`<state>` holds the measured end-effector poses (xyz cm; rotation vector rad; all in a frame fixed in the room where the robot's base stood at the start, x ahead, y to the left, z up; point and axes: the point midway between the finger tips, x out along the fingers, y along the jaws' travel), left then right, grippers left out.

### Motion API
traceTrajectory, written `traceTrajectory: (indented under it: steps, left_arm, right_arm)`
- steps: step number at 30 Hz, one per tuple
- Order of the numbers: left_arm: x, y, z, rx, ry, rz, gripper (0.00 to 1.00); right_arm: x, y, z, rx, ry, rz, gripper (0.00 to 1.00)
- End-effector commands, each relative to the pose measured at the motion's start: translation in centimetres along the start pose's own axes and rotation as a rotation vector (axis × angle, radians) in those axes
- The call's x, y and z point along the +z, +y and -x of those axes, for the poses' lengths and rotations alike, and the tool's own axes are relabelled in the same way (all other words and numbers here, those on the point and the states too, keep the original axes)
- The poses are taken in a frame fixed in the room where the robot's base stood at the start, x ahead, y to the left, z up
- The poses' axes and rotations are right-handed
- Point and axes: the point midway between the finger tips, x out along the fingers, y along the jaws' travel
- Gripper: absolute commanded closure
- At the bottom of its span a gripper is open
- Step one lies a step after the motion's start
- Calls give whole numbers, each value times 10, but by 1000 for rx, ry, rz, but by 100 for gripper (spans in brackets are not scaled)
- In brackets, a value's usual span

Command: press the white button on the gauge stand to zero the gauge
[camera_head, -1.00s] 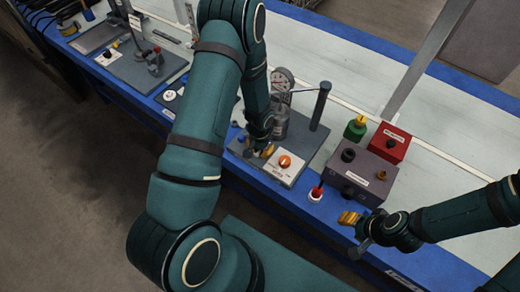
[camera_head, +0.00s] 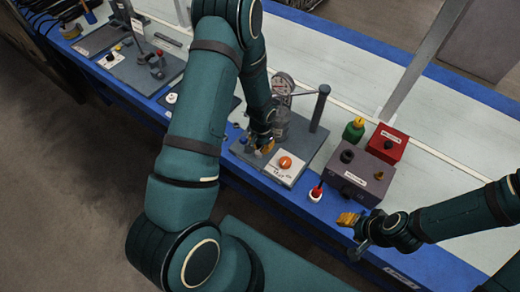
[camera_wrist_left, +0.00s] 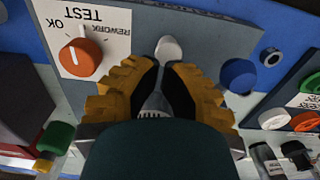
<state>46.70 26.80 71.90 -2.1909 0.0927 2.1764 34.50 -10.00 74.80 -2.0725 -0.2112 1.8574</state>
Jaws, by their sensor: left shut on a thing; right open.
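The gauge stand (camera_head: 306,158) is a grey plate with a post and a round dial gauge (camera_head: 283,84). The white button (camera_wrist_left: 168,48) shows on the grey plate just beyond my left fingertips in the left wrist view. My left gripper (camera_head: 262,149) points down over the plate, its yellow fingers brought close together at the button. Contact between tips and button is hard to make out. A grey striped part shows between the fingers. My right gripper (camera_head: 349,219) is open and empty near the table's front edge.
Next to the button are a test panel with an orange knob (camera_wrist_left: 81,57) and a blue round part (camera_wrist_left: 238,75).

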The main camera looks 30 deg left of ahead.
Motion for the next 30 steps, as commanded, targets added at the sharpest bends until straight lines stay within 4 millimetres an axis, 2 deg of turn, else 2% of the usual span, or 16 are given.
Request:
traceTrajectory:
  steps: [1,3,9,12,18,30]
  left_arm:
    - [-1,0,17,-1,5,1,100]
    - [-1,-1,33,-1,6,1,100]
    - [-2,-1,72,-2,6,1,100]
    - [-2,-1,86,-2,5,0,100]
    - [-2,-1,98,-2,4,0,100]
    - [-2,-1,99,-2,4,1,100]
  right_arm:
    - [0,-2,5,0,-1,0,53]
    - [0,-3,8,0,-2,0,53]
    - [0,-5,14,0,-3,-1,53]
    - [-1,-6,16,0,-1,-2,53]
    - [-2,-7,18,0,2,-3,53]
    - [-2,-7,18,1,3,-3,53]
